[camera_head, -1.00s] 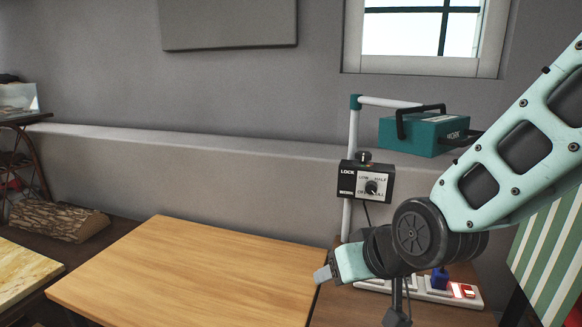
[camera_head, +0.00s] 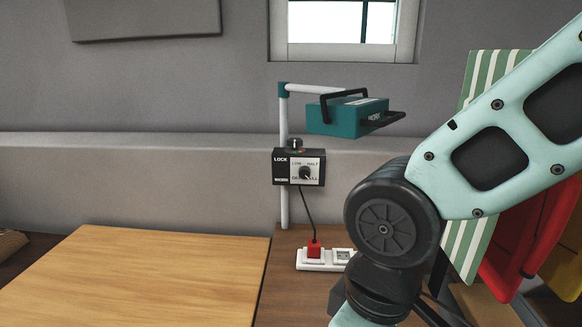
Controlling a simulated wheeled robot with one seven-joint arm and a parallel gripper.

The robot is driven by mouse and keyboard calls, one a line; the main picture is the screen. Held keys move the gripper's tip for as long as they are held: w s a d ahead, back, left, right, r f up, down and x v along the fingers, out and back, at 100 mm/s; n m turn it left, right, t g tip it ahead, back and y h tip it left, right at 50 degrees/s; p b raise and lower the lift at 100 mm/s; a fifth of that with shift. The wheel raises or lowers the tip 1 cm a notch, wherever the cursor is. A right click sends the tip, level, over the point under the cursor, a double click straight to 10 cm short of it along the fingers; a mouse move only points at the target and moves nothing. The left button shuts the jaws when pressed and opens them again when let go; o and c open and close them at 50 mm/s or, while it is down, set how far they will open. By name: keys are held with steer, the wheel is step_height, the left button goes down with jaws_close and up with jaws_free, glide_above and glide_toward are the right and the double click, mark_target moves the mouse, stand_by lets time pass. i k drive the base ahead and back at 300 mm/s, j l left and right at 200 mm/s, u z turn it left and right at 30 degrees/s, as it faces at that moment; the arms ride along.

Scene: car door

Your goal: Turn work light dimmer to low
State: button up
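The dimmer box (camera_head: 282,181) is black and mounted on a white post. Its white face carries a round black dimmer knob (camera_head: 305,172) with labels around it, among them LOW and HALF. The knob's pointer is too small to read. The teal work light (camera_head: 332,118) hangs from the post's top arm, to the right of the box. My arm comes in from the right, with its wrist low and right of the box. My gripper's fingers are outside the picture.
A wooden tabletop (camera_head: 150,280) fills the lower left. A white power strip (camera_head: 310,265) with a red plug (camera_head: 314,249) lies below the box, and a cable hangs between them. A striped board (camera_head: 478,75) and red and yellow items stand behind my arm. Space left of the box is clear.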

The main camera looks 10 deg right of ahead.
mark_target(304, 172)
steer(key=k+j+z, duration=0.15)
steer(key=j, duration=0.2)
steer(key=k+j+z, duration=0.15)
steer(key=j, duration=0.25)
steer(key=k+j+z, duration=0.15)
steer(key=j, duration=0.2)
steer(key=k+j+z, duration=0.15)
steer(key=j, duration=0.2)
